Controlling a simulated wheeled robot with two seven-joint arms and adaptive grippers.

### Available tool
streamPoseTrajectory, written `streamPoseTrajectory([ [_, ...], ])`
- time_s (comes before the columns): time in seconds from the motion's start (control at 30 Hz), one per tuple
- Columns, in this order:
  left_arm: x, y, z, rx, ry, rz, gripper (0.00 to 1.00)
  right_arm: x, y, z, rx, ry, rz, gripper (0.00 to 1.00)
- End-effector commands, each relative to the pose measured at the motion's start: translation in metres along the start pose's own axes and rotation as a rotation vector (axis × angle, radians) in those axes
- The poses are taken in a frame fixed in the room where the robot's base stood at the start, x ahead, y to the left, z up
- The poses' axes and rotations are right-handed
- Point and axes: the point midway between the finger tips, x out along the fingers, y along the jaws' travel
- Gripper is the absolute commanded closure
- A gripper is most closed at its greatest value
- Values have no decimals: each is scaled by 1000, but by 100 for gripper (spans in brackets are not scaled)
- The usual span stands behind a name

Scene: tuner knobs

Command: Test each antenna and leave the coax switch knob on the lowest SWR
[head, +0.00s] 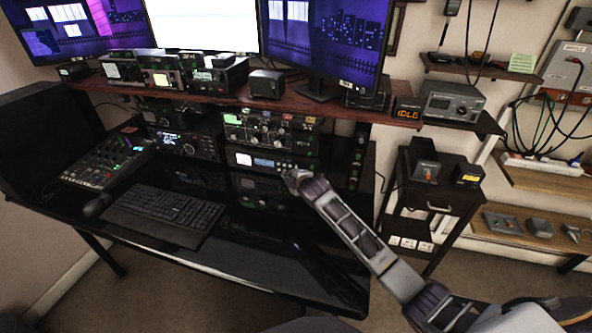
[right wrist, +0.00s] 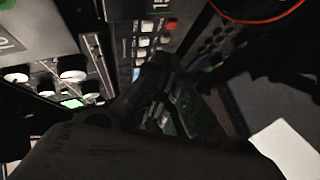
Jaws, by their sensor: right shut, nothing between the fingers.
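My right gripper (head: 295,180) is shut and empty. It is in front of the lower radio units under the desk shelf, above the glossy black desk; I cannot tell whether it touches a panel. A stacked radio with knobs (head: 270,132) is just behind and above it. In the right wrist view, pale round knobs (right wrist: 73,75) on a panel are at the left, and dark gripper parts fill the lower middle. A grey box with a meter window and a knob (head: 452,103) stands on the shelf at the right, beside an orange "IDLE" display (head: 407,108). I cannot identify the coax switch for certain. My left gripper is not in view.
A keyboard (head: 165,211), mouse (head: 97,205) and mixer (head: 107,160) occupy the desk's left side. Monitors (head: 322,40) stand on the shelf (head: 190,92). A dark cabinet (head: 435,200) stands right of the desk. Bare glossy desk (head: 255,240) lies right of the keyboard.

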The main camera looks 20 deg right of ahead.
Motion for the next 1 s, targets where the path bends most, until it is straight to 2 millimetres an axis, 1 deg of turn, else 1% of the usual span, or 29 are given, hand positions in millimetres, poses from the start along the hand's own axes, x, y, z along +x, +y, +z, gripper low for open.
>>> streamPoseTrajectory([
  [0.13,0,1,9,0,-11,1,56,6,6,5,0,0,0,100],
  [0.3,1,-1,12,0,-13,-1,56,10,8,8,0,-1,0,100],
  [1.0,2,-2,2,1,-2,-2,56,11,9,8,1,-1,0,100],
])
